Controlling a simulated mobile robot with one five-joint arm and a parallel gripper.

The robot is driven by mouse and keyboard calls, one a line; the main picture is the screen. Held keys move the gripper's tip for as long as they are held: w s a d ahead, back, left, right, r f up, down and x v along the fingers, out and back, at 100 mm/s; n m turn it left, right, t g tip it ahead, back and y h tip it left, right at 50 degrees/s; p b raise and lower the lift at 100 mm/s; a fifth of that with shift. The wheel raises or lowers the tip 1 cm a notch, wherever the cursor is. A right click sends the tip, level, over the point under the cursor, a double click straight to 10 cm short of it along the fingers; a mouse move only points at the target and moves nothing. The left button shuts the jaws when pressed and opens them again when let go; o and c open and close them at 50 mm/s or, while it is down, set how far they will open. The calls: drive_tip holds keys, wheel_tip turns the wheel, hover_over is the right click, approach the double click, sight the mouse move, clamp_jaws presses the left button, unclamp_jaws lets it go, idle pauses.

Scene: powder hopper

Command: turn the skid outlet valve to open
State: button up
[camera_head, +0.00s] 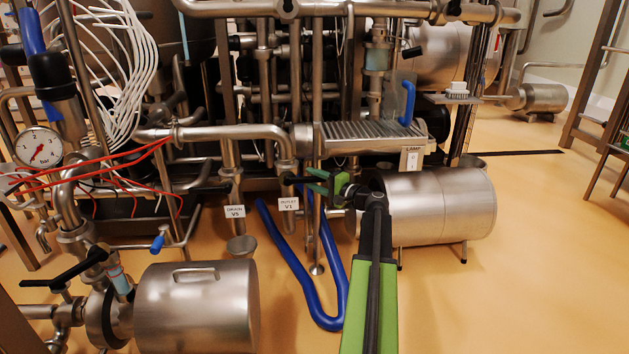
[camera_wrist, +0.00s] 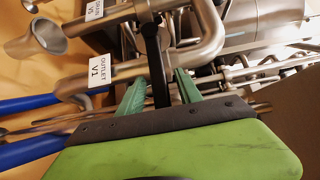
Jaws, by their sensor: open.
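The skid outlet valve carries a white tag "OUTLET V1" (camera_head: 288,203), which also shows in the wrist view (camera_wrist: 99,71). Its black lever handle (camera_wrist: 155,62) runs down from the steel pipe between my green fingers in the wrist view. My gripper (camera_head: 314,181) is open in the head view, at the right of the valve pipe. In the wrist view my gripper (camera_wrist: 160,88) has one finger on each side of the handle. I cannot tell whether either finger touches it. The valve body is partly hidden.
A second tag, "DRAIN V5" (camera_head: 235,211), hangs on the pipe to the left. A blue hose (camera_head: 285,250) loops to the floor below. Steel cylinders stand at the right (camera_head: 440,208) and front left (camera_head: 197,305). The floor between them is mostly clear.

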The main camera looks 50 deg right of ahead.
clamp_jaws()
drive_tip(key=shift+s, duration=0.15)
idle(1.1)
